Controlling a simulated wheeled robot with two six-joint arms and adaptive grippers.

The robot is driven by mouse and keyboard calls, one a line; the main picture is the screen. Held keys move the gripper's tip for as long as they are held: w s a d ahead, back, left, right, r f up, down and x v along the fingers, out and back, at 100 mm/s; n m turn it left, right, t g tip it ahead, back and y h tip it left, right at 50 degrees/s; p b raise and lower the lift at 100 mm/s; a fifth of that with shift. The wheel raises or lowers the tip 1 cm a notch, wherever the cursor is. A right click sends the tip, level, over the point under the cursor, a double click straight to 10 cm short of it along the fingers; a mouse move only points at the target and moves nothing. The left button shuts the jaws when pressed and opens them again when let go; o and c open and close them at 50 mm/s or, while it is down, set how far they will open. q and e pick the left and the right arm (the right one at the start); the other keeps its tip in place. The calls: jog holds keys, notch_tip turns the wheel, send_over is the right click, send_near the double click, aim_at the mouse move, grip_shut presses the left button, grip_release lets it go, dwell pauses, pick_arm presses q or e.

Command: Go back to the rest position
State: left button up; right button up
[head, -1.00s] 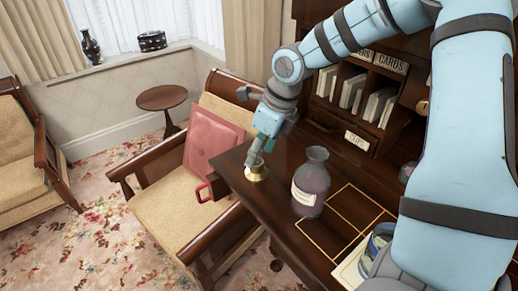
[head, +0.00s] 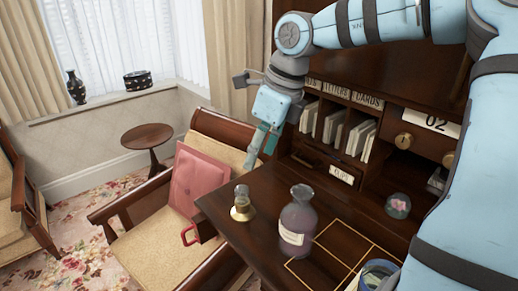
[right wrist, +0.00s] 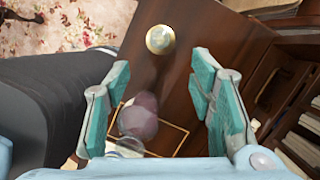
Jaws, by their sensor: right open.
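My right gripper (head: 262,145) is above the left part of the dark wooden desk (head: 228,210), pointing down. In the right wrist view its two teal fingers (right wrist: 162,85) stand wide apart with nothing held between them. A small brass piece with a narrow upper part (head: 241,206) stands upright on the desk below the gripper, apart from it. It shows from above as a round brass top in the right wrist view (right wrist: 160,39). My left gripper is in neither view.
A purple labelled bottle (head: 297,222) stands beside gold-lined squares on the desk. Pigeonholes with cards (head: 350,132) rise behind. A glass with a pink thing inside (head: 398,206) is at right. A chair with a pink cushion (head: 200,182) stands close at left.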

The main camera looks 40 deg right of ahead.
aim_at(244, 188)
jog(key=shift+f, duration=0.1)
dwell(0.3)
jog(key=x, duration=1.2)
jog(key=shift+f, duration=0.1)
jog(key=shift+w+r+p, duration=0.1)
jog(key=shift+r+p, duration=0.6)
jog(key=shift+r, duration=0.1)
